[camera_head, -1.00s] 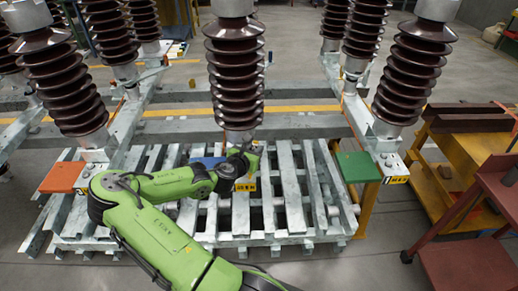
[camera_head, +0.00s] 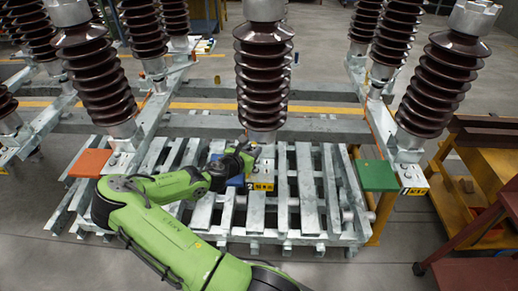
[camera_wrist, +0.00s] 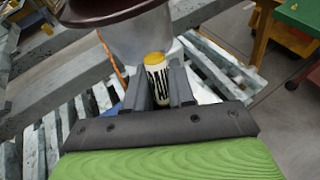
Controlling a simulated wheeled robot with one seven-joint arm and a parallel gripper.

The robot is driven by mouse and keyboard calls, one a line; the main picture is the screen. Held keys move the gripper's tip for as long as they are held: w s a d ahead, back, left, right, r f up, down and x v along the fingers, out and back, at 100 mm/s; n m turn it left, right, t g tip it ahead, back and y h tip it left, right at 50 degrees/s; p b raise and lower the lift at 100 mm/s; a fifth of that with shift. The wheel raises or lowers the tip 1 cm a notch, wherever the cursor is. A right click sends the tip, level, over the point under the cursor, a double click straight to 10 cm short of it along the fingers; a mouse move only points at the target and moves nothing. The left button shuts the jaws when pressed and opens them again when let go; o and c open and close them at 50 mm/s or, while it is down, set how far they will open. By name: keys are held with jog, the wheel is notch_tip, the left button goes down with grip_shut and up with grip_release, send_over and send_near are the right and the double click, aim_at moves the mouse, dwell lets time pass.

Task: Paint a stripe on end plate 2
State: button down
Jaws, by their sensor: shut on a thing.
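End plate 2 is at the foot of the middle insulator column; its yellow label with a 2 (camera_head: 262,187) faces me. A blue piece (camera_head: 236,181) shows beside that label, partly covered by my arm. My gripper (camera_head: 252,150) is at the foot of the column, just above and left of the label in the picture. In the wrist view my gripper (camera_wrist: 160,88) is shut on a white marker with black lettering and a yellow end (camera_wrist: 158,78). The column's grey metal base (camera_wrist: 138,40) stands just beyond it. Whether the marker touches the plate cannot be told.
Brown ribbed insulators (camera_head: 263,80) stand above grey beams. Slatted metal (camera_head: 310,195) lies under my arm. A dark red cart (camera_head: 470,270) stands at right.

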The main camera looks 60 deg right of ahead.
jog(key=s+d+p, duration=0.4)
jog(key=s, duration=0.4)
jog(key=shift+p, duration=0.3)
dwell(0.4)
jog(key=shift+s, duration=0.1)
notch_tip(320, 180, up, 6)
jog(key=p, duration=0.6)
jog(key=shift+r, duration=0.1)
notch_tip(320, 180, up, 3)
jog(key=p, duration=0.4)
jog(key=shift+d, duration=0.1)
